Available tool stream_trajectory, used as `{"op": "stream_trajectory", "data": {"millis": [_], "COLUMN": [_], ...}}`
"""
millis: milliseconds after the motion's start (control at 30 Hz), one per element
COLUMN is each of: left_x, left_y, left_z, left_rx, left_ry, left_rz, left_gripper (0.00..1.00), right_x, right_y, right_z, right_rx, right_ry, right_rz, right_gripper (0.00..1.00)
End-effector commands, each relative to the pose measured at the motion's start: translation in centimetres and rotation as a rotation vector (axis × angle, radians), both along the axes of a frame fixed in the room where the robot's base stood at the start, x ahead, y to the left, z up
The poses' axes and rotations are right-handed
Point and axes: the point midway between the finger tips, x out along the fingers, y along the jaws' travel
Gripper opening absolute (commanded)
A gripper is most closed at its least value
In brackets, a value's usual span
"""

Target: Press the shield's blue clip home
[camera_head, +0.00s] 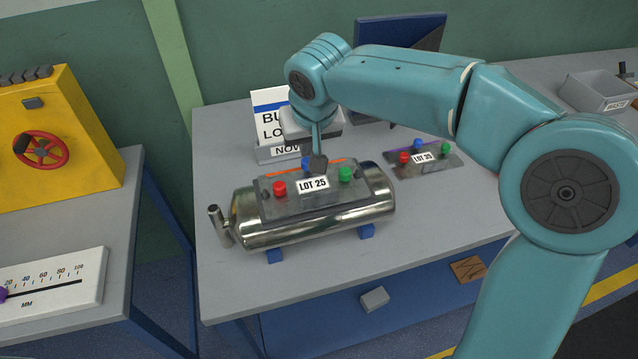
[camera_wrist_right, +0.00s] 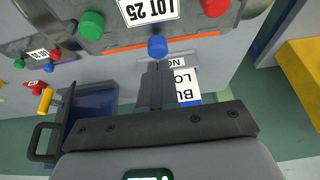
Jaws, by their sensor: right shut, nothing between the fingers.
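The grey shield (camera_head: 330,202) labelled LOT 25 sits on top of a shiny metal cylinder. It carries a red clip (camera_head: 279,188), a green clip (camera_head: 345,174) and a blue clip (camera_head: 306,164) at its far edge. My right gripper (camera_head: 318,163) is shut and empty, pointing down right by the blue clip and partly covering it. In the right wrist view the blue clip (camera_wrist_right: 157,47) lies just beyond the shut fingertips (camera_wrist_right: 157,66). I cannot tell whether they touch. My left gripper is not in view.
The metal cylinder (camera_head: 320,222) rests on blue supports on the grey table (camera_head: 230,130). A second shield (camera_head: 435,166) labelled LOT 35 lies to the right. A sign (camera_head: 267,105) stands behind. A grey bin (camera_head: 595,92) is at far right. A yellow unit with a red wheel (camera_head: 41,150) stands left.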

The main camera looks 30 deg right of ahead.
Motion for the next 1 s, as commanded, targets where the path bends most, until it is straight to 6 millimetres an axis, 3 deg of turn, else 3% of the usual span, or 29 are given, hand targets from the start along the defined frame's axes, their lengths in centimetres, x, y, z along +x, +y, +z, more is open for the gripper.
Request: {"op": "stream_trajectory", "data": {"millis": [667, 1000], "left_x": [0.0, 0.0], "left_y": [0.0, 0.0], "left_z": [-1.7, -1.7], "left_rx": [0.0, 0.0], "left_ry": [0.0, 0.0], "left_rz": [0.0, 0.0], "left_gripper": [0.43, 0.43], "right_x": [0.0, 0.0], "right_y": [0.0, 0.0], "right_z": [-1.9, -1.9], "right_rx": [0.0, 0.0], "right_ry": [0.001, 0.001], "right_rz": [0.0, 0.0], "right_gripper": [0.0, 0.0]}}
